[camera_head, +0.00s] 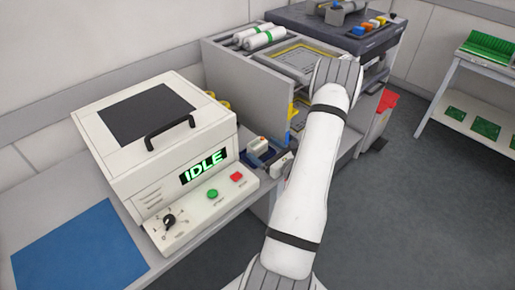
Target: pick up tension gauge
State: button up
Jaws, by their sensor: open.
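I cannot make out the tension gauge with certainty. A small white-topped item (258,145) with dark blue parts sits in the gap between the white machine and the grey cabinet, and I cannot tell if it is the gauge. A small whitish part (282,164) shows just left of my arm, and I cannot tell what it belongs to. My white arm rises from the bottom centre and bends at the top near the grey cabinet.
A white machine (145,125) reading IDLE stands on the left bench beside a blue mat (80,250). A grey cabinet (240,85) carries white rolls (262,38). A red bin (385,105) stands behind my arm. A shelf trolley (485,68) holds green boards. Floor at right is clear.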

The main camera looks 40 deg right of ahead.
aim_at(262, 147)
jog(key=w, duration=0.4)
jog(key=shift+w+f+p, duration=0.1)
jog(key=shift+f+p, duration=0.15)
jog(key=shift+p, duration=0.15)
jog(key=shift+c, duration=0.2)
jog(key=c, duration=1.3)
jog(key=shift+r, duration=0.1)
notch_tip(262, 147, up, 10)
jog(key=shift+f, duration=0.1)
jog(key=shift+a, duration=0.15)
